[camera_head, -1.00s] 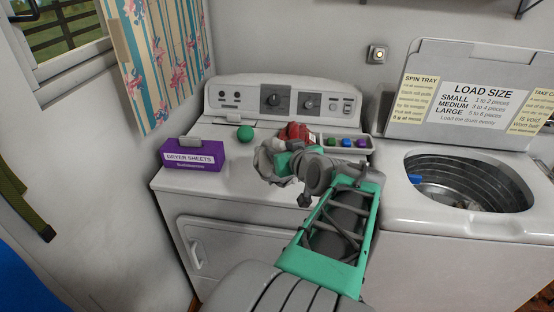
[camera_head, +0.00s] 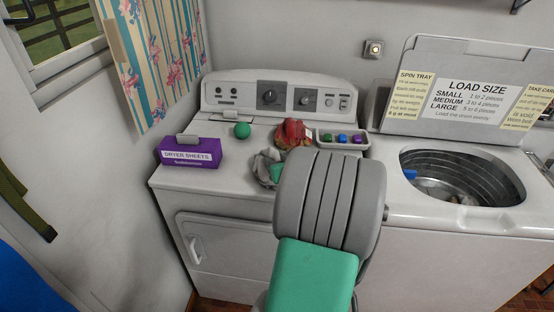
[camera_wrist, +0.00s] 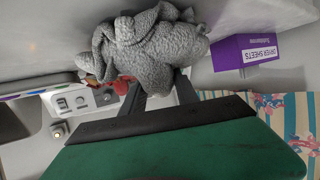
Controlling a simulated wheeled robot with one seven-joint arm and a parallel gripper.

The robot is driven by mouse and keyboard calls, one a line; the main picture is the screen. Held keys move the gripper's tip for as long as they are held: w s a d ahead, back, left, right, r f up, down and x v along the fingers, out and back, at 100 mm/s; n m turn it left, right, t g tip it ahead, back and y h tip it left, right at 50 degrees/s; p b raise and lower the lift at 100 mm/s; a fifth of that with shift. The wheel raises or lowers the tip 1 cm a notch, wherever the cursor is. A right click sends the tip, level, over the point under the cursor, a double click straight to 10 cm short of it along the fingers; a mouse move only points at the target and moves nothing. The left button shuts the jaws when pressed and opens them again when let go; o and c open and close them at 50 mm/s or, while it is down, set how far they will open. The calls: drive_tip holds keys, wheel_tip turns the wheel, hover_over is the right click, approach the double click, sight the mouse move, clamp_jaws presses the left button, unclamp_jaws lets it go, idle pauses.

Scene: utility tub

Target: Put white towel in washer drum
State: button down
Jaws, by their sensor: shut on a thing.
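A crumpled, light grey-white towel (camera_wrist: 150,48) is bunched between my gripper's fingers (camera_wrist: 160,88) in the wrist view. My gripper is shut on it. In the head view part of the towel (camera_head: 264,167) shows over the front of the dryer top, left of my arm. My arm hides the rest of it and most of the gripper, so I cannot tell whether the towel touches the dryer top. The open washer drum (camera_head: 478,170) is to the right, with its lid (camera_head: 420,100) raised. A blue thing (camera_head: 410,175) and a small pale thing show inside the drum.
On the dryer top (camera_head: 215,140) are a purple dryer sheets box (camera_head: 190,153), a green ball (camera_head: 242,130), a red cloth (camera_head: 293,133) and a tray (camera_head: 330,144) of small coloured items. The washer's front rim (camera_head: 440,214) stands between my arm and the drum.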

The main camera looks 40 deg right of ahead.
drive_tip(key=c, duration=0.9)
unclamp_jaws()
